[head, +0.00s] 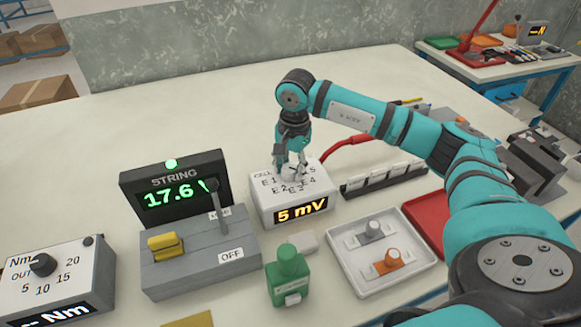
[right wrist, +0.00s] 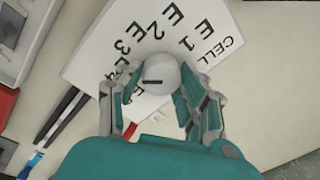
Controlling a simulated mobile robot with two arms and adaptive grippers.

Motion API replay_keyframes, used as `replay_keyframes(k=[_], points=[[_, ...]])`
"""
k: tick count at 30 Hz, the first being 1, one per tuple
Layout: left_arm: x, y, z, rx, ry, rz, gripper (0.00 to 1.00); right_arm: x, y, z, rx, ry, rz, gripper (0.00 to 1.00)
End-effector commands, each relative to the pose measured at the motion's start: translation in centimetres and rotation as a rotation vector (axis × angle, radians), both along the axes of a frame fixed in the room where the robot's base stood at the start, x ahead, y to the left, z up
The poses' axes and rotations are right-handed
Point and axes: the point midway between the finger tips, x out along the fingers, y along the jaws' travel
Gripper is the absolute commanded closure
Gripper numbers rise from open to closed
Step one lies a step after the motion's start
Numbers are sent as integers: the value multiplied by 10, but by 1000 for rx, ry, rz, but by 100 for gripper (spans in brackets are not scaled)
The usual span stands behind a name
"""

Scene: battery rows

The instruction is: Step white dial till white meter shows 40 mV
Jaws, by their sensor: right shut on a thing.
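The white meter box (head: 259,206) stands mid-table in the head view. Its amber display (head: 301,211) reads 5 mV. Its top carries the word CELL and the marks E1 to E5 around the white dial (right wrist: 161,75). My right gripper (head: 292,167) reaches down onto the box top from above. In the right wrist view its fingers (right wrist: 158,95) are on both sides of the round white dial, shut on it. A dark pointer line shows on the dial. The dial is largely hidden by the fingers in the head view. My left gripper is not in view.
A grey STRING unit (head: 193,255) showing 17.6, with a lever and yellow part, stands left of the meter. A green bottle-like block (head: 287,275) stands in front. A white tray (head: 410,290) with two knobs lies to the right. An Nm dial box (head: 85,275) is at far left.

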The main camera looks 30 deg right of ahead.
Motion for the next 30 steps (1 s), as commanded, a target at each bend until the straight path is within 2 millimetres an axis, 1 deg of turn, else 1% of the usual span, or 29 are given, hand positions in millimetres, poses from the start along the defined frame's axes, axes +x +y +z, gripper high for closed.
replay_keyframes(k=[5,6,11,19,22,26,30], points=[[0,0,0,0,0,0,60,1,0,2,0,-4,-2,94],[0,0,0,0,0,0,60,1,0,2,0,-4,-2,59],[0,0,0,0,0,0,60,1,0,1,0,-3,-2,38],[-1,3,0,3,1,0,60,0,0,1,0,-1,-2,38],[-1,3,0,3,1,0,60,0,0,8,1,-3,-2,38],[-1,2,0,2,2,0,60,-1,-1,28,0,-5,-2,38],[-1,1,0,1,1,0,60,-2,-2,59,0,-7,-3,38]])
